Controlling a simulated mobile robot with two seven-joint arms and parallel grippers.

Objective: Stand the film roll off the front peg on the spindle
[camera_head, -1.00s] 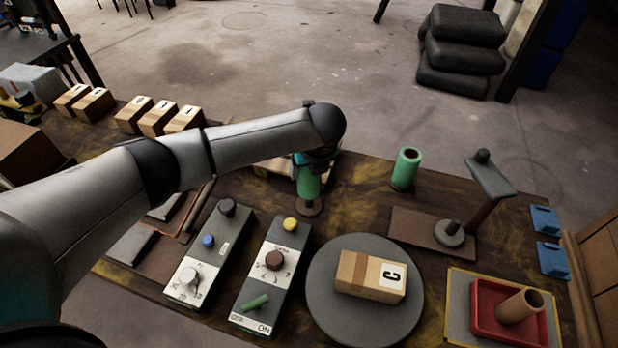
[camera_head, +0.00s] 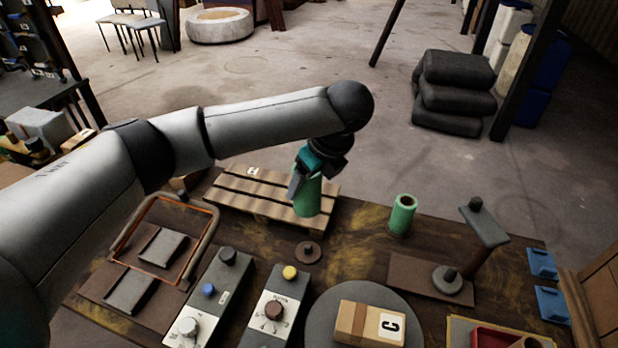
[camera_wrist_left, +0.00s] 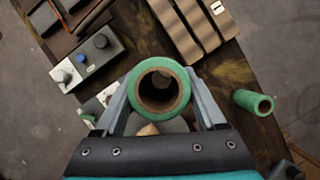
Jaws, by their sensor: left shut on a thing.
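My left gripper (camera_head: 308,174) is shut on a green film roll (camera_head: 307,198), held upright in the air. In the left wrist view the held roll (camera_wrist_left: 159,68) shows end-on between both fingers, with its brown hollow core open. Below it in the head view is a small round brown base with a short peg (camera_head: 308,251), bare and clear of the roll. A second green roll (camera_head: 403,215) stands on the table to the right. Farther right, a brown board carries a grey disc with a short dark spindle (camera_head: 449,276), empty. My right gripper is not in view.
A slanted post with a grey plate (camera_head: 484,226) rises beside the spindle. Two control boxes (camera_head: 273,310) stand at front left. A slatted pallet (camera_head: 250,201) lies behind the held roll.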

